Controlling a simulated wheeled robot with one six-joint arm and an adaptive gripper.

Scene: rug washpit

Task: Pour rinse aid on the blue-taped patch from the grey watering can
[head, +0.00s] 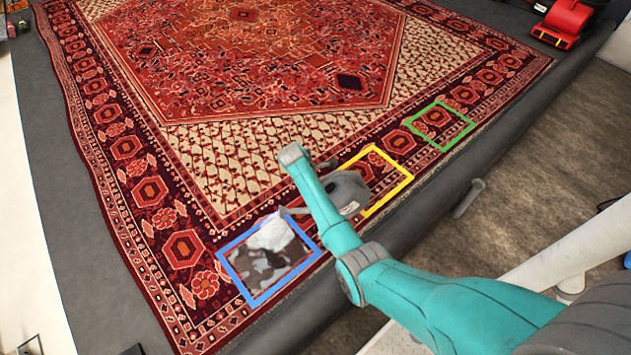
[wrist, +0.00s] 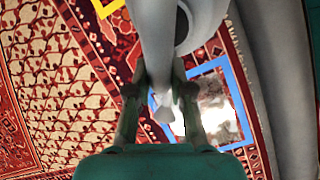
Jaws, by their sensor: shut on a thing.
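The grey watering can (head: 347,188) is at the end of my teal arm, its body over the near edge of the yellow-taped patch. In the wrist view my gripper (wrist: 160,88) is shut on the grey watering can (wrist: 157,40). The blue-taped patch (wrist: 237,88) lies below and right of the fingers there. White and grey blotches cover much of that patch. My arm hides part of the can in the head view, and I cannot make out a stream.
A yellow-taped patch (head: 400,165) and a green-taped patch (head: 440,105) lie along the same border of the red patterned rug (head: 230,60). A dark rounded edge (head: 440,195) runs along the rug's near side. A red machine (head: 563,22) stands at the top right.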

